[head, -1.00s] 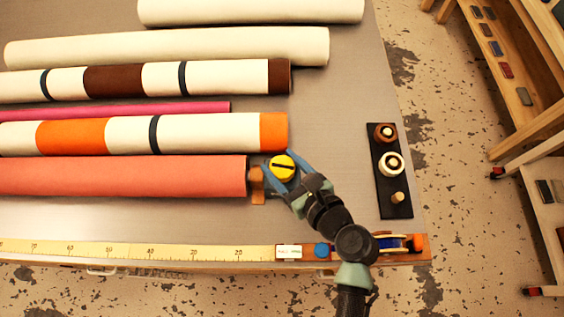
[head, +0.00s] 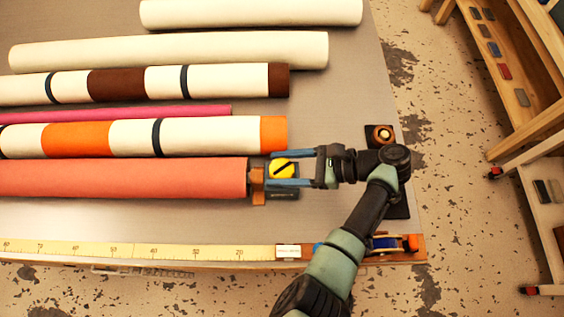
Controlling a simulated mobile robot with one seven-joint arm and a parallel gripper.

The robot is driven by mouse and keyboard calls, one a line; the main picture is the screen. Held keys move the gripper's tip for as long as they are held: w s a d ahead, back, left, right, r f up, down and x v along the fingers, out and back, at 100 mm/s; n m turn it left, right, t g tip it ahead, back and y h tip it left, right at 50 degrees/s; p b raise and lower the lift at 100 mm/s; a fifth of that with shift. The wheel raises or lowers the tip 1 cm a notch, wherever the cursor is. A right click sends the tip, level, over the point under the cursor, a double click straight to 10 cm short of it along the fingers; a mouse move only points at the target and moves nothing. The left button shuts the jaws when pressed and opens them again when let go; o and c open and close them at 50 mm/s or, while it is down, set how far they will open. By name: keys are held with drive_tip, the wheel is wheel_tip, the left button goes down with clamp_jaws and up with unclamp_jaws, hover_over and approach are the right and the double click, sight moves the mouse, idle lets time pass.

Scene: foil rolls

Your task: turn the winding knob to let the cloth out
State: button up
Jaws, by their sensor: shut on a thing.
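The winding knob (head: 283,169) is a yellow disc with a black bar across it. It sits at the right end of the coral cloth roll (head: 125,177), beside a brown bracket (head: 257,185). The black bar slants up to the right. My gripper (head: 284,169) comes in from the right with its blue fingers on either side of the knob, shut on it. A dark block shows under the knob; its lower part is partly covered by a finger.
An orange-and-white striped roll (head: 185,136) lies just behind the coral roll, with more rolls beyond. A yellow measuring tape (head: 140,250) runs along the table's front edge. A black plate (head: 381,134) with spools is partly hidden by my arm.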

drive_tip(key=shift+w+r+n+g+p, duration=0.1)
drive_tip(key=shift+n+g+p, duration=0.3)
drive_tip(key=shift+n+g, duration=1)
drive_tip(key=shift+g, duration=0.2)
drive_tip(key=n+g+b, duration=0.2)
drive_tip(key=shift+f+g+h, duration=0.3)
drive_tip(key=shift+f, duration=0.05)
drive_tip(key=shift+n+g+b, duration=0.3)
drive_tip(key=shift+n+b, duration=0.1)
drive_tip(key=shift+b, duration=0.2)
drive_tip(key=shift+r+n+g, duration=0.1)
drive_tip(key=shift+n+g, duration=0.2)
drive_tip(key=o, duration=1.4)
drive_tip(key=shift+c, duration=0.2)
drive_tip(key=shift+r, duration=0.15)
